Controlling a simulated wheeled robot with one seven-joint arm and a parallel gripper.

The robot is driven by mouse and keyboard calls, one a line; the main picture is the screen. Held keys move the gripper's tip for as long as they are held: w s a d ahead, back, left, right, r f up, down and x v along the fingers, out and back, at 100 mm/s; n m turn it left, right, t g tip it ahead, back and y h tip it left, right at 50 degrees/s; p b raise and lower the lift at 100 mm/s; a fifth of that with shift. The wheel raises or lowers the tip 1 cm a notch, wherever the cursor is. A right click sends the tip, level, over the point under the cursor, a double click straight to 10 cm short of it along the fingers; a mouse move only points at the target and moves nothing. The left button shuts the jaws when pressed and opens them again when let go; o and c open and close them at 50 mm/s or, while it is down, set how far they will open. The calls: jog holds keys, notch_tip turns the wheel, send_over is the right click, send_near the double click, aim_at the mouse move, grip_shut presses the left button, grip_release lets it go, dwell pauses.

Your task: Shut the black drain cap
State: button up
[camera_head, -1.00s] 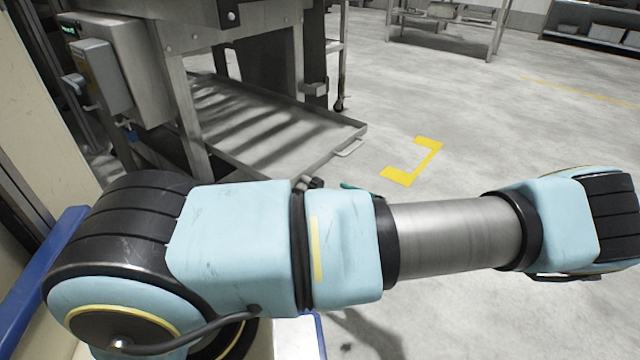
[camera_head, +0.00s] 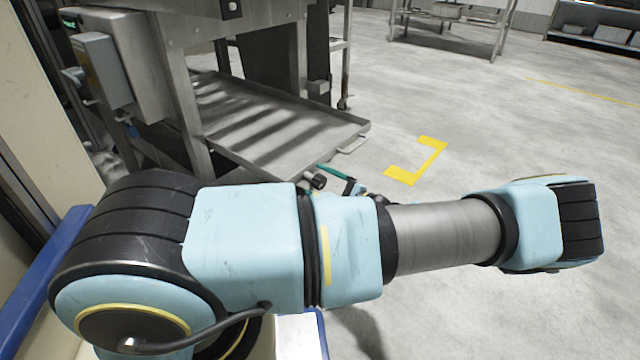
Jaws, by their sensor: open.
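The black drain cap (camera_head: 317,181) shows as a small dark round piece just below the near corner of the steel tray, right above the edge of my arm. My gripper (camera_head: 343,180) shows only in part, just to the right of the cap, with a teal finger reaching left toward it. The gripper is open, with nothing seen between its fingers. My arm hides the rest of the gripper and what lies below the cap. A small gap or contact between finger and cap cannot be told. How far the cap stands open is too small to tell.
The steel tray (camera_head: 290,152) with its handle (camera_head: 353,145) lies under the washer frame. A grey control box (camera_head: 103,72) is at the left. A yellow floor marking (camera_head: 402,175) lies on open floor to the right. A steel rack (camera_head: 440,40) stands at the back.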

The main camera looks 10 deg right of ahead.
jog(key=shift+c, duration=0.3)
grip_shut()
dwell(0.4)
jog(key=shift+r+m+p, duration=0.1)
jog(key=shift+m+p, duration=0.2)
jog(key=shift+p, duration=0.05)
jog(key=m+p, duration=0.2)
jog(key=shift+r+m, duration=0.1)
jog(key=shift+m, duration=0.3)
jog(key=m+p, duration=0.3)
jog(key=m, duration=0.2)
jog(key=m+p, duration=0.1)
jog(key=m, duration=0.4)
jog(key=shift+f+m+p, duration=0.2)
jog(key=shift+m+p, duration=0.35)
jog(key=shift+m, duration=1.75)
